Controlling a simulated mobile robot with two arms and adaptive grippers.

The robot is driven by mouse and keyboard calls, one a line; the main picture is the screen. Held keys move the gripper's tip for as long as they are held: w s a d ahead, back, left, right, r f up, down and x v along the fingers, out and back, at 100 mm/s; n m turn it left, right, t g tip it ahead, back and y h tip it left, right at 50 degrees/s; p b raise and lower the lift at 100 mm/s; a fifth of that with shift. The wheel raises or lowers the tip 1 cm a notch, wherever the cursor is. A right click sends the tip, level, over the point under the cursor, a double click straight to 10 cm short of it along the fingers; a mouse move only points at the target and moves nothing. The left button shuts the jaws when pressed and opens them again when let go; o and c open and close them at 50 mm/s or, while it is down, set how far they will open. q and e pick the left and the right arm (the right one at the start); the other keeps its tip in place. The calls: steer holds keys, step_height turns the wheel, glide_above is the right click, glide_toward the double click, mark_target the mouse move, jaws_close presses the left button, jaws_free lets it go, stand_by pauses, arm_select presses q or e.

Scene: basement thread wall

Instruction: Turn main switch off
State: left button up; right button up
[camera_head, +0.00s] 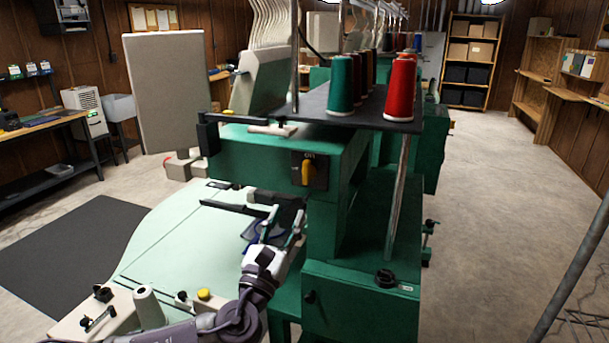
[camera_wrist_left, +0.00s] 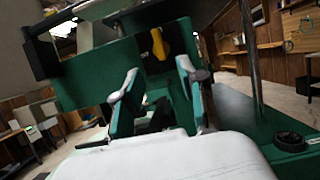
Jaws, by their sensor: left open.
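The main switch (camera_head: 308,172) is an orange-yellow knob on a black plate, on the front of the green machine head. Its knob stands upright, below the label "ON". My left gripper (camera_head: 284,216) is open and empty, below and a little left of the switch, over the pale green table. In the left wrist view the yellow knob (camera_wrist_left: 159,43) shows above and beyond the two spread fingertips (camera_wrist_left: 158,72). Nothing touches the switch. My right gripper is in neither view.
A dark shelf (camera_head: 330,108) with green and red thread cones juts out above the switch. The green machine post (camera_head: 333,205) stands right of my gripper. A black arm (camera_head: 235,209) lies low over the pale table (camera_head: 180,235). Floor is open at right.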

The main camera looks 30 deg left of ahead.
mark_target(305, 177)
arm_select(q)
steer(key=p+x, duration=0.3)
steer(key=x, duration=0.7)
steer(key=shift+a, duration=0.15)
steer(key=shift+x, duration=0.8)
steer(key=shift+f, duration=0.1)
steer(key=shift+c, duration=0.3)
jaws_close()
